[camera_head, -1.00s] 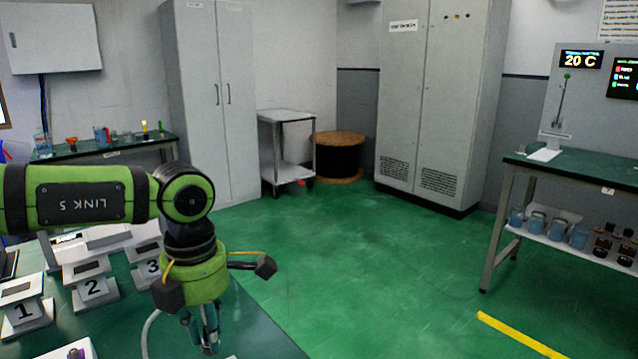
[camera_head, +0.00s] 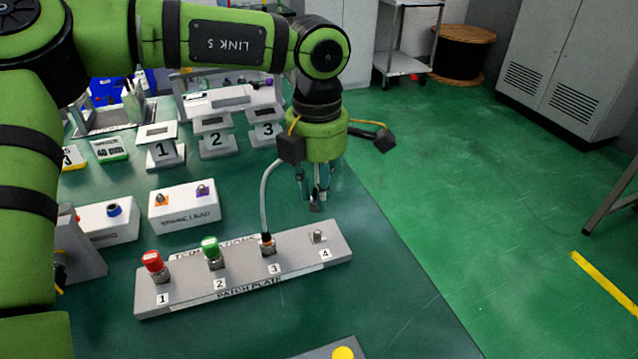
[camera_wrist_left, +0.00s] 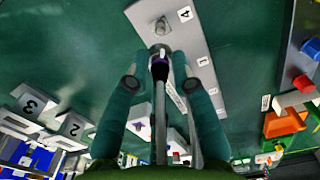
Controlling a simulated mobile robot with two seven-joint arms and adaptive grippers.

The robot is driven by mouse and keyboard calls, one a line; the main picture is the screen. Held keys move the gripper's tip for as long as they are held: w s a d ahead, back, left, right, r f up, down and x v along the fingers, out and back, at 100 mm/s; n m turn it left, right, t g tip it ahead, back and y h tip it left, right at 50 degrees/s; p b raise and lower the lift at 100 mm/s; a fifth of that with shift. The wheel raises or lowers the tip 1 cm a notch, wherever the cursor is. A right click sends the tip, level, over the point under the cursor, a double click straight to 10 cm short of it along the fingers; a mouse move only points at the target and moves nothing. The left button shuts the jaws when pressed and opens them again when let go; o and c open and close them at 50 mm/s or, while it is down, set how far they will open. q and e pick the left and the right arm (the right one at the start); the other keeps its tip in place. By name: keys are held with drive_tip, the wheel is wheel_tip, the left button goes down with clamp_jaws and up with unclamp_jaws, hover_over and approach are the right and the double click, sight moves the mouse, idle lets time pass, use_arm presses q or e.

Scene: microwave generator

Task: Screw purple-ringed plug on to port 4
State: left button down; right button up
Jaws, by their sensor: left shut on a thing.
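The patch plate (camera_head: 215,268) lies on the green bench, with ports labelled 1 to 4. Port 4 (camera_head: 318,236) is a bare metal stub at the plate's right end; it also shows in the left wrist view (camera_wrist_left: 161,25). My left gripper (camera_head: 315,203) points down just above port 4. In the left wrist view its fingers (camera_wrist_left: 158,82) are shut around the purple-ringed plug (camera_wrist_left: 159,70), near port 4 and apparently apart from it. In the head view the fingers mostly hide the plug. My right gripper is not in view.
Port 1 has a red cap (camera_head: 152,261), port 2 a green cap (camera_head: 210,246). A white box (camera_head: 185,208) stands behind. The bench right of the plate is clear.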

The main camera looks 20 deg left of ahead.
sight(318, 231)
use_arm(q)
drive_tip(key=shift+f+b, duration=0.4)
drive_tip(key=shift+f, duration=0.05)
drive_tip(key=shift+f+b, duration=0.75)
drive_tip(key=shift+f, duration=0.15)
wheel_tip(318, 231, down, 2)
drive_tip(key=shift+f+b, duration=0.1)
drive_tip(key=shift+b, duration=0.85)
drive_tip(key=shift+f+n+b, duration=0.3)
drive_tip(key=shift+f+b, duration=0.1)
drive_tip(key=shift+f, duration=0.1)
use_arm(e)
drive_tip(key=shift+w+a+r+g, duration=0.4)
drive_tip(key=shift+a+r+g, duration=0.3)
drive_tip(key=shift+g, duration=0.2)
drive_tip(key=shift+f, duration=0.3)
use_arm(q)
drive_tip(key=shift+f+b, duration=0.55)
drive_tip(key=shift+b, duration=0.15)
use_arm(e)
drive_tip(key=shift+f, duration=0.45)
use_arm(q)
drive_tip(key=c, duration=1)
unclamp_jaws()
